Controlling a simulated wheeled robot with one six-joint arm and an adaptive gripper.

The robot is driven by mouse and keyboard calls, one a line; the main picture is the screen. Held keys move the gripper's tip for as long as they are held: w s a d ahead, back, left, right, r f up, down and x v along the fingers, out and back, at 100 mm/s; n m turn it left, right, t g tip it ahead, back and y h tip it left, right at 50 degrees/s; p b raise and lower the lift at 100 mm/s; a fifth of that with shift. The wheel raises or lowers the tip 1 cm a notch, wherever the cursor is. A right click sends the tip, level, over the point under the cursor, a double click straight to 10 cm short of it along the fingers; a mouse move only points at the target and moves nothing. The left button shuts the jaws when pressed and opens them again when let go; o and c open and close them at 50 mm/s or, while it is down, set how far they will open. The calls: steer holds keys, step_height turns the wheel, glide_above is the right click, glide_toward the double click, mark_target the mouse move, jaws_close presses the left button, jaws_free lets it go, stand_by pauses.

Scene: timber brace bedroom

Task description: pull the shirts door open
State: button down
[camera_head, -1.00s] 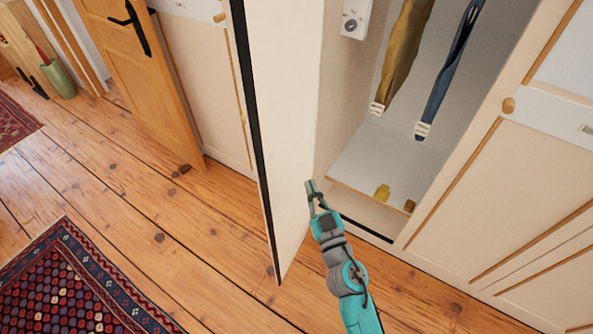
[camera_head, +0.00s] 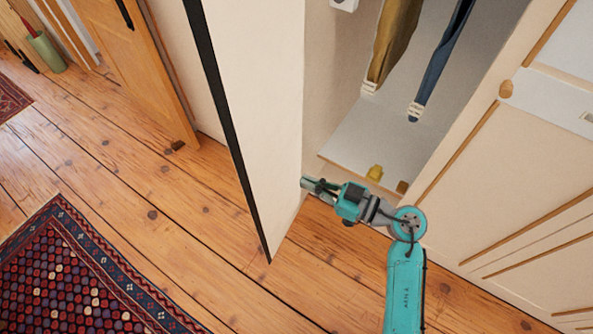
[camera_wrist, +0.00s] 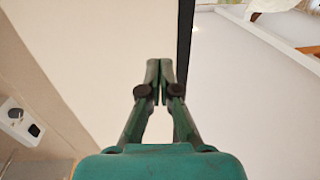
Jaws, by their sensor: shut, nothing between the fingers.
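The shirts door (camera_head: 265,100) stands swung well out from the wardrobe in the head view, its inner face toward the opening and its dark edge on the left. Behind it the compartment shows a mustard garment (camera_head: 395,40) and a blue garment (camera_head: 440,60) hanging. My gripper (camera_head: 305,183) is shut and empty, its tips at the door's inner face near the lower right edge. In the wrist view my shut fingers (camera_wrist: 160,70) point at the pale door panel (camera_wrist: 95,50), close to its dark edge. I cannot tell whether they touch it.
A wooden room door (camera_head: 130,60) stands ajar at the back left. A patterned rug (camera_head: 75,280) lies at the lower left on plank floor.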

mark_target(252, 159)
steer(key=x, duration=1.3)
steer(key=shift+s, duration=0.1)
steer(key=shift+a, duration=0.1)
steer(key=shift+a, duration=0.3)
steer(key=w+a+m+t+h, duration=0.2)
steer(key=w+a+t, duration=0.1)
steer(key=w+a, duration=1.3)
steer(key=shift+w+a+m, duration=0.3)
steer(key=shift+w+a, duration=0.05)
steer(key=shift+a, duration=0.65)
steer(key=shift+s+d, duration=0.1)
steer(key=shift+d, duration=0.05)
